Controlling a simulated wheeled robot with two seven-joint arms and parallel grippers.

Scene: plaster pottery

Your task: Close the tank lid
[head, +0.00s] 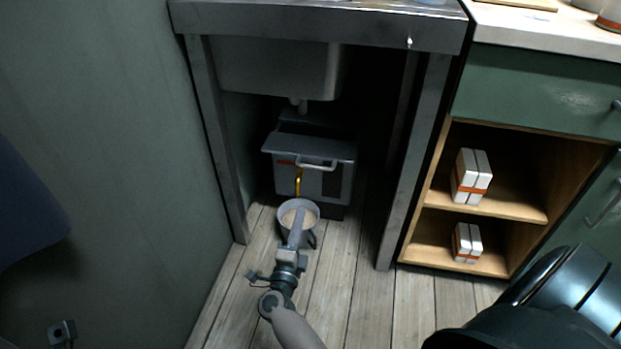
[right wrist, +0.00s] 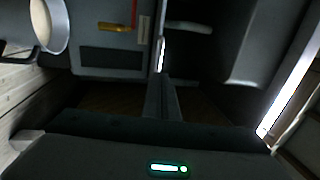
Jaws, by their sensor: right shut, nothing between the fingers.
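The grey tank (head: 320,185) stands on the floor under the sink, with a yellow tap on its front. Its lid (head: 300,147) is a grey plate on top with a pale handle (head: 316,163) at the front. A dark gap shows behind it, and I cannot tell how far the lid is raised. My right gripper (head: 297,218) is shut and empty, seen in front of the bucket (head: 311,213) and apart from the lid. In the right wrist view, the shut fingers (right wrist: 162,98) point toward the tank (right wrist: 108,45), and a pale handle shows beyond them. My left gripper is not seen.
The bucket of pale material stands before the tank, close to my right fingers. The sink (head: 280,70) and its metal legs frame the space around the tank. A shelf (head: 500,205) with white boxes stands at right.

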